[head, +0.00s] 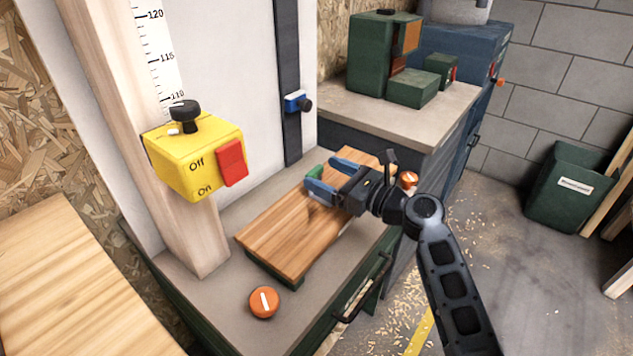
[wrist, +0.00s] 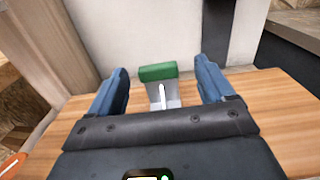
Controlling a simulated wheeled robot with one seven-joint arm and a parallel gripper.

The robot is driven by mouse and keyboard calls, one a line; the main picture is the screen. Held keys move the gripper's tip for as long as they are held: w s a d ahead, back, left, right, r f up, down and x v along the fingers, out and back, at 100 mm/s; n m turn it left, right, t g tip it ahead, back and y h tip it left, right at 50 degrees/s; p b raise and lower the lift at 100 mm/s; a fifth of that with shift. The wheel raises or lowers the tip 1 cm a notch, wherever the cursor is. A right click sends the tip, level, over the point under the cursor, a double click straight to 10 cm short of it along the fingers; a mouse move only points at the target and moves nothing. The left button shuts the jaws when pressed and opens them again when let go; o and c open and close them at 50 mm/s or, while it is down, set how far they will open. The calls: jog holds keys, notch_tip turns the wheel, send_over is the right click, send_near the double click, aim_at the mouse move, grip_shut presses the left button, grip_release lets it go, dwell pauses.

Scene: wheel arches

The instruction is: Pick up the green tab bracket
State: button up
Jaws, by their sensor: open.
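The green tab bracket shows in the wrist view as a green block (wrist: 158,72) on a pale metal plate with a slot, on the wooden board near its far edge. In the head view only a small green part (head: 314,172) shows beside my gripper's fingers. My gripper (head: 328,172) is open, with blue fingers low over the board. In the wrist view my gripper (wrist: 162,85) has one finger on each side of the bracket, with a gap on both sides. I cannot tell whether the fingertips reach past it.
The wooden board (head: 290,240) lies on a grey bench top (head: 222,283). A yellow switch box (head: 195,155) on a wooden post stands left. Orange discs lie at the front (head: 264,302) and right (head: 408,179). A white panel (wrist: 150,35) rises behind the bracket.

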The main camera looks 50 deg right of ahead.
aim_at(318, 172)
jog(key=w, duration=0.4)
jog(key=shift+w+a+f, duration=0.15)
jog(key=shift+w+a, duration=0.15)
jog(key=shift+w, duration=0.1)
jog(key=shift+c, duration=0.4)
jog(key=c, duration=1)
